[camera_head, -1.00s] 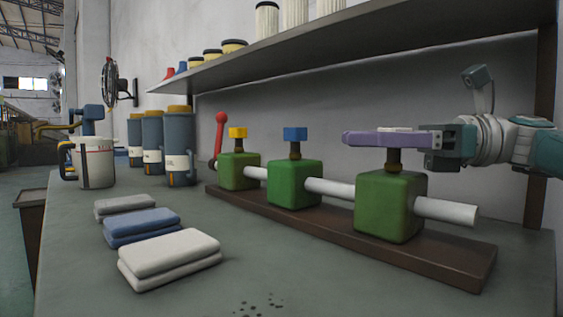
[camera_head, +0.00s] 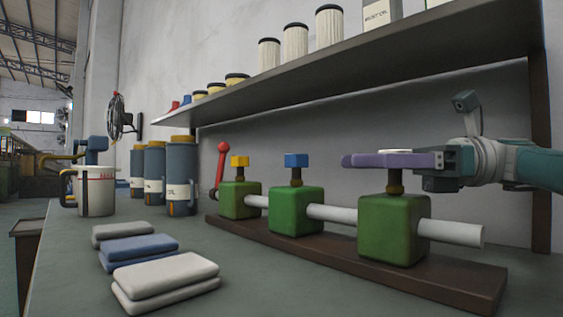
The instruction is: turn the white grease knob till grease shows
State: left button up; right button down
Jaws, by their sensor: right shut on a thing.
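The white grease knob (camera_head: 395,152) shows as a thin pale edge above the long purple fingers of my right gripper (camera_head: 391,160). The fingers lie level and are shut on the knob, hiding most of it. A dark stem (camera_head: 395,182) runs down from there into the right-hand green block (camera_head: 394,230). My right wrist and forearm come in from the right. My left gripper is out of view.
Two more green blocks, with a blue knob (camera_head: 296,160) and a yellow knob (camera_head: 239,161), share the pipe and brown base (camera_head: 459,273). Folded cloths (camera_head: 166,283), a white jug (camera_head: 96,193) and blue-grey canisters (camera_head: 181,183) stand left. A shelf (camera_head: 400,48) overhangs.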

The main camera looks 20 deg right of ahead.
jog(key=shift+c, duration=1.4)
grip_release()
